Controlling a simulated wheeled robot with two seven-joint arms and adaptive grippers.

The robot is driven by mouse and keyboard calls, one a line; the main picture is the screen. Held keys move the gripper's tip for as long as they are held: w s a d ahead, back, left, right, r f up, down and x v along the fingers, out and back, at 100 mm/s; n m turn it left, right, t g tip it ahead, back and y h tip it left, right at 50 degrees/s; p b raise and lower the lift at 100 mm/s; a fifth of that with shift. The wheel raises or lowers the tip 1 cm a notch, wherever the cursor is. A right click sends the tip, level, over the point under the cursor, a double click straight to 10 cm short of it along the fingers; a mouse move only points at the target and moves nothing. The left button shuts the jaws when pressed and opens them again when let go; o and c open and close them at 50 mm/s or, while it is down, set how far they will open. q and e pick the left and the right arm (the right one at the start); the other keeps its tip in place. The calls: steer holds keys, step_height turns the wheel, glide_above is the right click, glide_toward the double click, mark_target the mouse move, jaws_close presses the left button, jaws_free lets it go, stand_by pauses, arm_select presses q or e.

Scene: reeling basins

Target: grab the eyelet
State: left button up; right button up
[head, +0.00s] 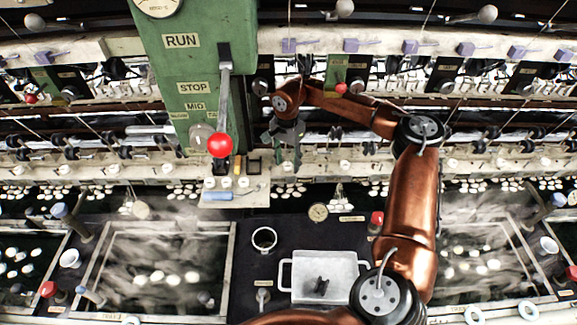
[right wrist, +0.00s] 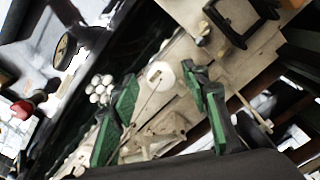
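My right gripper (head: 287,143) hangs over the cream rail at the middle of the machine, just right of the green lever post. In the right wrist view its green-padded fingers (right wrist: 159,78) stand apart with nothing held between them. A small pale round piece with a yellowish centre (right wrist: 161,75) shows in the gap between the fingertips, and it looks like the eyelet. I cannot tell how far beyond the tips it lies. In the head view I cannot pick it out from the gripper and the rail. My left gripper is not in view.
The green post (head: 196,100) carries a red-knobbed lever (head: 220,144) close left of my right gripper. A small shelf (head: 233,197) holds a blue cylinder. Below are a metal tray (head: 325,270), a ring (head: 264,239) and steaming basins with white cocoons on both sides.

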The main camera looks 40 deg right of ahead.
steer(key=c, duration=0.8)
